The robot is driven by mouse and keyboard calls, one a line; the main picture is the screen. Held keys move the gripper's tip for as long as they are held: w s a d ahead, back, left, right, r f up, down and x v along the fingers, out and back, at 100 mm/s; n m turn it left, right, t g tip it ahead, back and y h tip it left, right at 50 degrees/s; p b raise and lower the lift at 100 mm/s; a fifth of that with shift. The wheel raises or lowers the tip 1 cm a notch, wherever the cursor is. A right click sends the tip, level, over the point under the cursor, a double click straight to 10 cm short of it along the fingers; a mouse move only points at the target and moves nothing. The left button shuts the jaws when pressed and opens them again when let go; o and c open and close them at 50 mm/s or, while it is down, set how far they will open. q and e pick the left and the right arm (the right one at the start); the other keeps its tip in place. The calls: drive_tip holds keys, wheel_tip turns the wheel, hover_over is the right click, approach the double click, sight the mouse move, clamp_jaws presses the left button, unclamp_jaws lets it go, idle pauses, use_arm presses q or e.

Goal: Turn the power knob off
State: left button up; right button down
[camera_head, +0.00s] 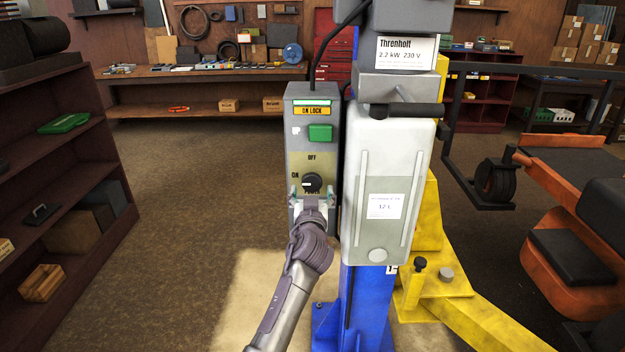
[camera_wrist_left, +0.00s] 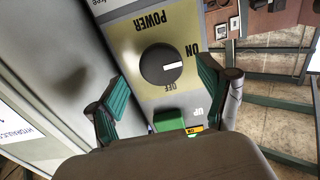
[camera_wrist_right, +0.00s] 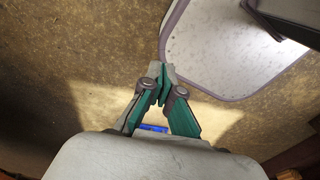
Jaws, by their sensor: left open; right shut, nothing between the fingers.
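The power knob (camera_head: 312,182) is a round black dial on the lower part of the grey control box (camera_head: 297,150). Its white mark points left, towards the ON label; OFF is printed above it. The knob (camera_wrist_left: 160,66) also shows in the left wrist view, with its mark towards ON. My left gripper (camera_head: 311,199) is just below the knob in the head view. In the left wrist view its green-padded fingers (camera_wrist_left: 163,92) are spread, one to each side of the knob, with nothing between them. My right gripper (camera_wrist_right: 162,82) is shut and empty, above the floor.
A green UP button (camera_head: 320,132) and a yellow ON LOCK label (camera_head: 312,111) are above the knob. A shelf (camera_head: 75,165) stands at left; open floor (camera_head: 190,170) lies between.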

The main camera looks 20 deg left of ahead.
sight(312, 185)
use_arm(q)
drive_tip(key=shift+x, duration=2.3)
use_arm(e)
drive_tip(key=shift+w+d+r, duration=0.1)
drive_tip(key=shift+d+r, duration=0.1)
drive_tip(key=shift+d, duration=0.35)
use_arm(q)
drive_tip(key=c, duration=1.2)
drive_tip(key=shift+o, duration=0.2)
drive_tip(key=shift+f, duration=0.1)
use_arm(e)
drive_tip(key=shift+a, duration=0.35)
